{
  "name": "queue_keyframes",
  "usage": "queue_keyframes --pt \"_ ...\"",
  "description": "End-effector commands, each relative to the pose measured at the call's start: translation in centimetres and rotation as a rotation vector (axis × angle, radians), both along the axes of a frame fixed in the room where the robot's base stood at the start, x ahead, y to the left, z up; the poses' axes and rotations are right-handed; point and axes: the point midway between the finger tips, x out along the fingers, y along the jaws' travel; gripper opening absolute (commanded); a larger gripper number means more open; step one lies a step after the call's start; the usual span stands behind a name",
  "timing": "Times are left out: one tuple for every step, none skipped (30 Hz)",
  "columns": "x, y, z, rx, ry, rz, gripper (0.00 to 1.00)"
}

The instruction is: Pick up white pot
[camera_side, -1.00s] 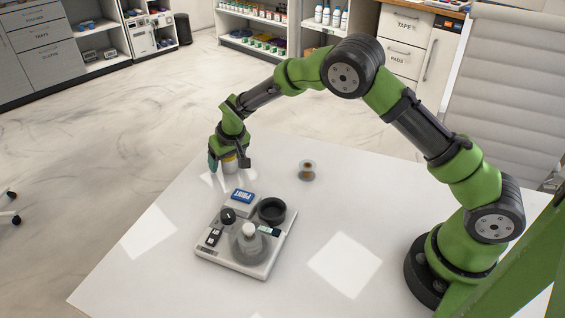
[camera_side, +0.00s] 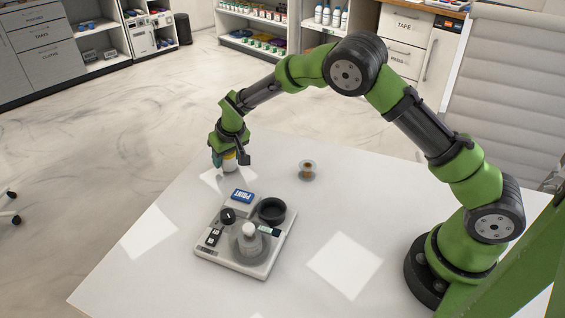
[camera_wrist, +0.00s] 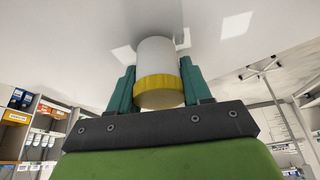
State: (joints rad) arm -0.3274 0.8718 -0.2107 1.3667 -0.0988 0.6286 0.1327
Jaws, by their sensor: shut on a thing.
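The white pot (camera_wrist: 157,54) has a yellow band at one end and sits between the two teal fingers in the wrist view. My gripper (camera_wrist: 159,88) is shut on it, with a finger against each side. In the side view the pot (camera_side: 229,164) shows partly below my gripper (camera_side: 231,158) at the far left part of the white table (camera_side: 190,200). The fingers hide much of it there. I cannot tell for sure whether its base touches the table.
A small spool (camera_side: 307,170) stands to the right. The table's right middle is clear.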

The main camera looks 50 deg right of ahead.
Motion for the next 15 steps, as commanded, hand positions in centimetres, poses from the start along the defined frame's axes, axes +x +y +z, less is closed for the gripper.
queue_keyframes --pt "0.1 0.0 0.7 0.001 -0.003 -0.001 0.20" --pt "0.1 0.0 1.1 0.002 -0.004 0.000 0.20" --pt "0.1 0.0 1.6 0.002 -0.005 0.000 0.20" --pt "0.1 0.0 2.1 0.002 -0.004 0.000 0.20" --pt "0.1 0.0 2.7 0.001 -0.005 0.001 0.20" --pt "-0.3 0.0 3.0 0.001 -0.002 0.000 0.20" --pt "-0.9 -0.1 2.9 0.000 0.001 0.001 0.20" --pt "-1.4 -0.2 2.9 0.000 0.002 0.000 0.20" --pt "-2.2 -0.3 3.1 0.001 0.001 -0.001 0.20" --pt "-2.9 -0.4 3.1 0.001 0.002 0.000 0.20" --pt "-3.7 -0.5 3.2 0.001 0.001 0.000 0.20" --pt "-4.7 -0.6 3.3 0.001 0.000 0.002 0.20" --pt "-5.4 -0.7 3.4 0.002 0.001 0.001 0.20" --pt "-6.2 -0.9 3.4 0.002 0.001 0.001 0.20" --pt "-7.2 -1.1 3.5 0.001 0.000 0.001 0.20"
